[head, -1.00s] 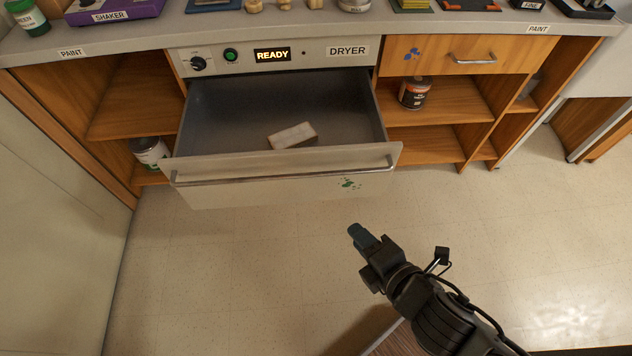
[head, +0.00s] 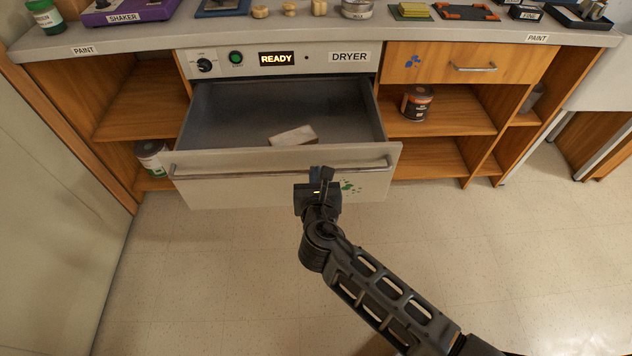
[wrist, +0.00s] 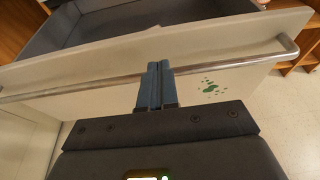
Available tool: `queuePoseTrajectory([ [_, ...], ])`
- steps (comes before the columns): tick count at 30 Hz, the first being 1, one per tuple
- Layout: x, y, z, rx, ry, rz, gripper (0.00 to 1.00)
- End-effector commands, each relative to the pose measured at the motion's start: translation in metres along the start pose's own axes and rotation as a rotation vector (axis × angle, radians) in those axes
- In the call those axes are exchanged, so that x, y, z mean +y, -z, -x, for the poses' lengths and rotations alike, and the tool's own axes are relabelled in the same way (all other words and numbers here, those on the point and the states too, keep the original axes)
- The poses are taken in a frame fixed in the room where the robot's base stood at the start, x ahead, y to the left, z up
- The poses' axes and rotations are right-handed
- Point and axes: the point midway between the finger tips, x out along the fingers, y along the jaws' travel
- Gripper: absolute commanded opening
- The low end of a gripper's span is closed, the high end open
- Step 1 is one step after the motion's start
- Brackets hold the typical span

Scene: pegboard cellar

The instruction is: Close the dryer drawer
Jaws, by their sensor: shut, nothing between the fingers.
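The dryer drawer (head: 235,192) is pulled out below the dryer panel (head: 275,62), whose display reads READY. Its bar handle (head: 230,172) runs along the top of the pale front, and a pale block (head: 293,136) lies inside. My gripper (head: 322,172) is at the drawer front, right of its middle, by the handle. In the wrist view the two blue fingers (wrist: 156,84) are together with nothing between them, overlapping the bar handle (wrist: 215,65). I cannot tell whether they touch the handle or front. Green specks (wrist: 210,87) mark the front to their right.
Open wooden shelves flank the drawer, with a can (head: 416,102) at right and another can (head: 152,158) at lower left. A wooden drawer (head: 430,62) at right is shut. The counter (head: 300,30) carries several items. The floor (head: 220,280) in front is clear.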

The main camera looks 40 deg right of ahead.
Motion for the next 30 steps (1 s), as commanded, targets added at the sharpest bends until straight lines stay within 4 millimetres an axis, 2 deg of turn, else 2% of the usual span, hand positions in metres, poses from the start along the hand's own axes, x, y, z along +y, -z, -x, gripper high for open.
queuePoseTrajectory([
  [3, 0.001, 0.000, -0.022, -0.001, 0.000, -0.002, 0.00],
  [10, 0.000, 0.001, -0.050, 0.001, 0.000, -0.002, 0.00],
  [15, 0.000, 0.001, -0.056, 0.001, -0.002, -0.002, 0.00],
  [26, 0.000, 0.000, -0.057, 0.001, -0.002, -0.003, 0.00],
  [30, 0.000, -0.003, -0.065, 0.000, 0.000, -0.004, 0.00],
])
